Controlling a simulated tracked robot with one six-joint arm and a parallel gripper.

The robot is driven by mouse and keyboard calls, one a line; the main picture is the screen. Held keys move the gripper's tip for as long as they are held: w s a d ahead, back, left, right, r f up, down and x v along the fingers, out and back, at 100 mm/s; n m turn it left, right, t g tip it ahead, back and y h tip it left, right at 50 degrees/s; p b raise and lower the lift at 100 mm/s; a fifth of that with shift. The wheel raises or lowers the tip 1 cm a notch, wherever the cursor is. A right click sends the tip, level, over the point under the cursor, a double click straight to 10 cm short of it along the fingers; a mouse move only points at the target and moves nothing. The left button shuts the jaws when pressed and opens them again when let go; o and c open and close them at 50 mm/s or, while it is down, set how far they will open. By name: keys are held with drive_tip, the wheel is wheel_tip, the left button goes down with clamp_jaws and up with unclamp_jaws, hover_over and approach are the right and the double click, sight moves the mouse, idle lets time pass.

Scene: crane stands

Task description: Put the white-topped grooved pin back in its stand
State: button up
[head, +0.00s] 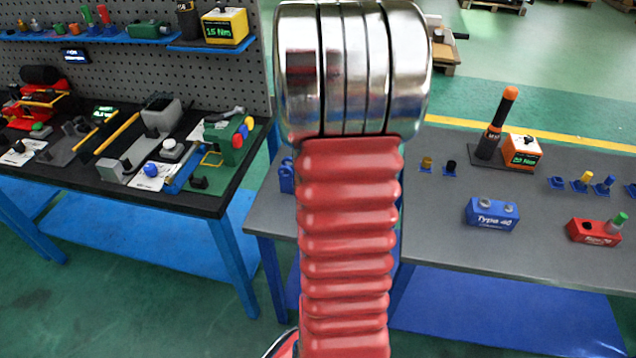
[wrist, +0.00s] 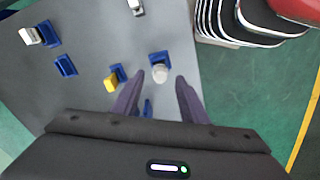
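In the wrist view, a pin with a pale, whitish round top (wrist: 160,74) stands at a blue stand (wrist: 158,58). Whether it is seated in that stand or just in front of it, I cannot tell; any grooves are too small to make out. My gripper (wrist: 161,77) is open, with one dark finger on each side of the pale top and a gap on both sides. A white block-like piece (wrist: 30,36) is beside another blue stand (wrist: 48,34) at the upper left. In the head view my red and chrome arm blocks the middle, and the gripper does not show.
A yellow-topped piece (wrist: 111,83) stands close by my left finger. Another blue stand (wrist: 65,65) looks empty. The grey tabletop's edge lies just right of my gripper. In the head view, the right table holds a blue block (head: 492,215) and a red block (head: 594,232).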

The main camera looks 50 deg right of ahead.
drive_tip(key=shift+r, duration=1.65)
drive_tip(key=shift+r, duration=0.1)
wheel_tip(320, 180, up, 14)
drive_tip(key=shift+f, duration=0.25)
drive_tip(key=shift+w, duration=0.1)
